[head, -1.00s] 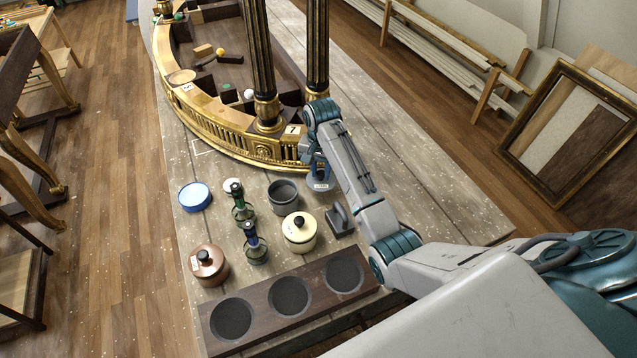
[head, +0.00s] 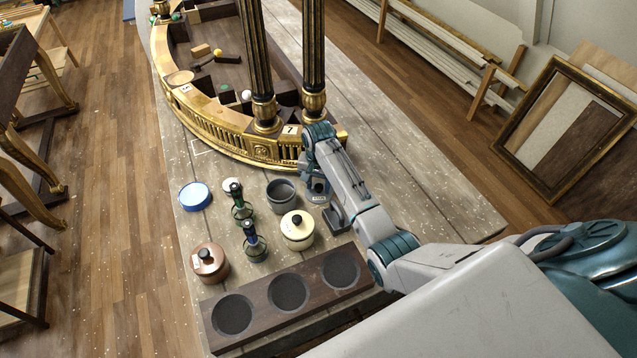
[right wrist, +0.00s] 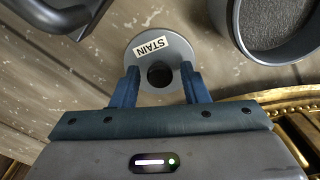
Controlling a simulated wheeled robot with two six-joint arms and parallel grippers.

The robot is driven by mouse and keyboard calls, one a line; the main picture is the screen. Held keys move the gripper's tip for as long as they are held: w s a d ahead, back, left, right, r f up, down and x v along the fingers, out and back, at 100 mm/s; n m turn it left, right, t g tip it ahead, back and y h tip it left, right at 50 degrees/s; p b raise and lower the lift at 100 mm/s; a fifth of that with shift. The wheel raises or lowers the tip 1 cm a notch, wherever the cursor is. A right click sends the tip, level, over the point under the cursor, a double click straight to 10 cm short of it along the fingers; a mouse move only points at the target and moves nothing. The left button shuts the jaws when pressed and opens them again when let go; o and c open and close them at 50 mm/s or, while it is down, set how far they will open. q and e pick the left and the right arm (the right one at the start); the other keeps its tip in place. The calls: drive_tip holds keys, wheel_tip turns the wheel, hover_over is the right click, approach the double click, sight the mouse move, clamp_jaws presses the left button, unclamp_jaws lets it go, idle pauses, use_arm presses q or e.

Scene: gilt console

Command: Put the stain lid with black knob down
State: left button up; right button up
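The stain lid (right wrist: 138,60) is a grey disc with a white STAIN label and a black knob (right wrist: 160,75). In the head view the lid (head: 318,197) shows beneath my right gripper (head: 314,184), between the grey pot and the grey handled block. In the right wrist view the blue fingers of my right gripper (right wrist: 160,78) stand on either side of the knob, with a visible gap at each side. The lid appears to lie flat on the table; its underside is hidden. My left gripper is not in view.
An open grey pot (head: 282,194) and a grey handled block (head: 337,218) flank the lid. The gilt console (head: 235,130) stands behind.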

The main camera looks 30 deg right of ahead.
sight(318, 187)
drive_tip(key=shift+r, duration=0.15)
wheel_tip(318, 187, up, 7)
drive_tip(key=b, duration=0.3)
drive_tip(key=shift+r, duration=0.15)
drive_tip(key=shift+s+r+p, duration=0.1)
drive_tip(key=shift+r+p, duration=1.05)
drive_tip(key=shift+r, duration=1.3)
drive_tip(key=shift+f, duration=0.1)
